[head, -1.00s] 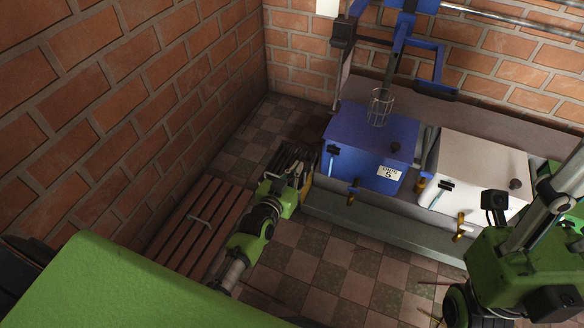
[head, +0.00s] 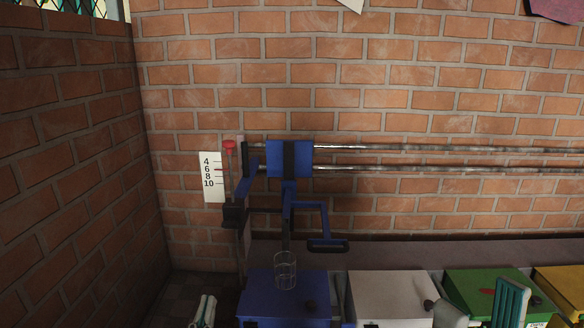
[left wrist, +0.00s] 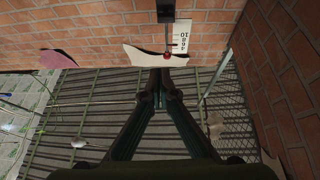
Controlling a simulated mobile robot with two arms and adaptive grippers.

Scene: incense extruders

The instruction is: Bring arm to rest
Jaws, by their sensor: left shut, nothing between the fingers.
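In the head view my left gripper (head: 205,303) shows only as pale green fingers at the bottom edge, left of the blue box. In the left wrist view its two dark fingers (left wrist: 161,82) converge and meet at the tips, shut and empty, with a corrugated roof behind them. What looks like my right gripper (head: 512,294) is at the lower right of the head view, partly cut off, in front of the green box; its jaw state is unclear.
A blue box (head: 258,292), a white box (head: 385,294) and a green box (head: 468,283) stand in a row by the brick wall. A blue carriage (head: 289,158) sits on metal rails above. A red-knobbed lever (head: 229,146) stands beside a numbered scale (head: 213,178).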

